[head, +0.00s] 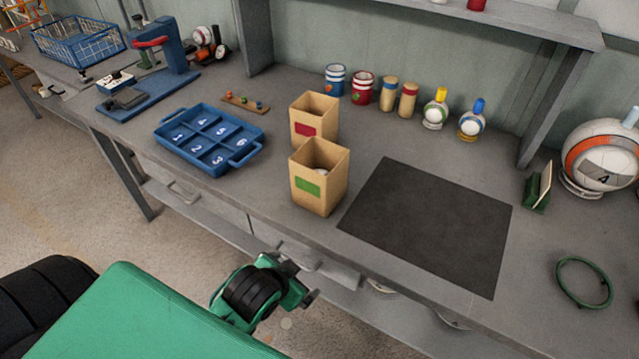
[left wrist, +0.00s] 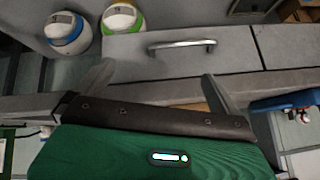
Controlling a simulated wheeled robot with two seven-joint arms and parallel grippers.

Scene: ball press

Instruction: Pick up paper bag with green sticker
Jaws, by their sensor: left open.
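The paper bag with the green sticker (head: 331,192) stands upright and open-topped on the grey workbench, near its front edge. Something whitish shows inside it. Its green sticker (head: 307,187) faces the front. A similar paper bag with a red sticker (head: 318,108) stands just behind it. My left gripper (head: 297,284) is below and in front of the bench edge, apart from the bag. In the left wrist view its two fingers (left wrist: 155,86) are spread with nothing between them. The bag cannot be made out in that view. My right gripper is not seen.
A blue numbered tray (head: 257,146) lies left of the bags. A dark mat (head: 430,225) lies flat to the right, bare. Cans and small bottles line the back. A drawer handle (left wrist: 182,45) and two balls (left wrist: 68,32) show in the left wrist view.

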